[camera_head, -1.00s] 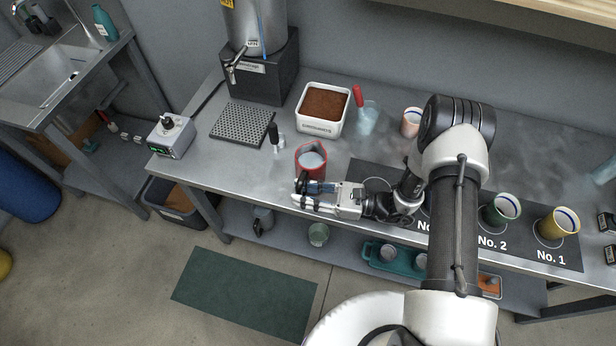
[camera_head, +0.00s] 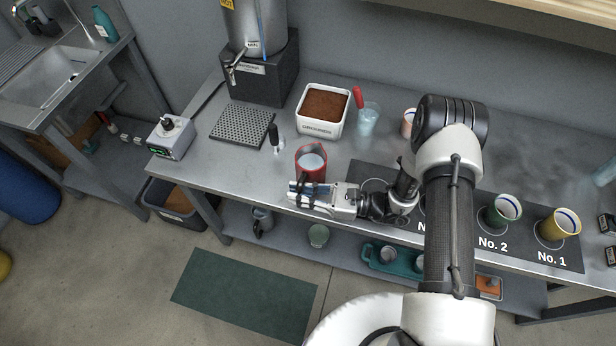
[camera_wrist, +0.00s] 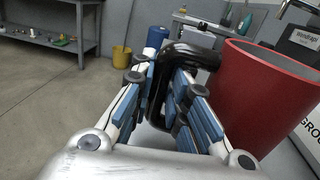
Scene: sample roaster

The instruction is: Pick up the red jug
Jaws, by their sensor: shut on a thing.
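The red jug (camera_head: 311,166) stands upright near the front edge of the metal bench, with pale liquid inside. In the wrist view the jug (camera_wrist: 262,95) fills the right side, and its black handle (camera_wrist: 186,75) reaches between my fingers. My gripper (camera_head: 297,190) comes in from the right at the front of the jug. In the wrist view my gripper (camera_wrist: 167,100) is shut on the handle, with blue finger pads on either side of it. I cannot tell whether the jug's base is clear of the bench.
A small dark-handled tool (camera_head: 274,138) stands just left of the jug. A white bin of brown grounds (camera_head: 322,131) and a red-handled glass vessel (camera_head: 366,122) are behind. A drip grid (camera_head: 243,127) lies to the left. Green (camera_head: 502,211) and yellow (camera_head: 559,224) cups stand at the right.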

